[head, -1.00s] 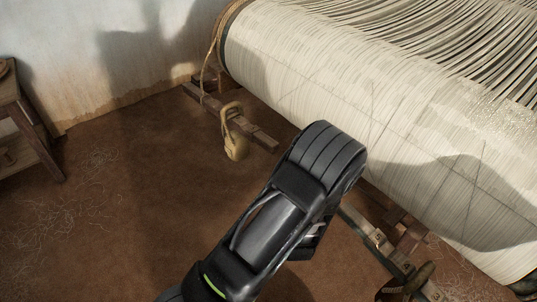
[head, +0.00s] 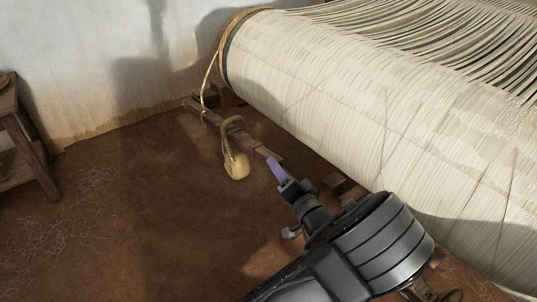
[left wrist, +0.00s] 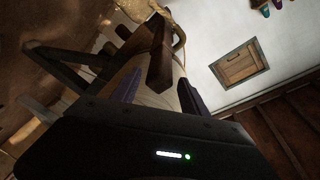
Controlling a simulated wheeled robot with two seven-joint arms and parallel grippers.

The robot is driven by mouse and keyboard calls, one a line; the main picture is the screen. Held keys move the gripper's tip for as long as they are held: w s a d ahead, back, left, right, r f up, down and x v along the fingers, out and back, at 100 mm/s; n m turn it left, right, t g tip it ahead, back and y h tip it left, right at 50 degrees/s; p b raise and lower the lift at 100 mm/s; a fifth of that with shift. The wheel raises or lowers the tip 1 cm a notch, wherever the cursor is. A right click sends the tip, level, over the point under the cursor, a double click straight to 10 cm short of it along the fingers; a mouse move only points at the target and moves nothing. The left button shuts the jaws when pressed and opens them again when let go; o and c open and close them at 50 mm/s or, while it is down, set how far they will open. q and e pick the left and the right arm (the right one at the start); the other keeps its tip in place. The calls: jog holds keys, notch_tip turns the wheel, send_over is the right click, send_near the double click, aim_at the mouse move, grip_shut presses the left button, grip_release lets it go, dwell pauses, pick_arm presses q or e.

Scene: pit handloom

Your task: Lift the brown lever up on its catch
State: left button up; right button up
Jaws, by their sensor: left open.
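The brown lever (head: 235,132) is a wooden bar low beside the cloth roll, running from near the wall toward my left gripper. Its near end also shows in the left wrist view (left wrist: 160,58), between the two purple-grey fingers. My left gripper (head: 277,168) is open, with its fingertips close to this near end. I cannot tell whether they touch it. The catch is not clearly seen. My right gripper is not in view.
A yellowish weight (head: 237,165) with a rope loop hangs by the lever. The large cloth roll (head: 330,110) fills the right side. A wooden stool (head: 22,140) stands at the left. The brown floor (head: 130,220) between is clear apart from loose threads.

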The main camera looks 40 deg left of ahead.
aim_at(268, 154)
pick_arm(q)
jog(key=shift+a, duration=0.15)
jog(key=b+x, duration=0.1)
jog(key=x, duration=0.5)
jog(key=shift+w+a+f+b, duration=0.1)
jog(key=shift+a+b, duration=0.1)
jog(key=shift+b, duration=0.1)
jog(key=shift+w+a, duration=0.35)
jog(key=shift+a, duration=0.15)
grip_shut()
dwell(0.7)
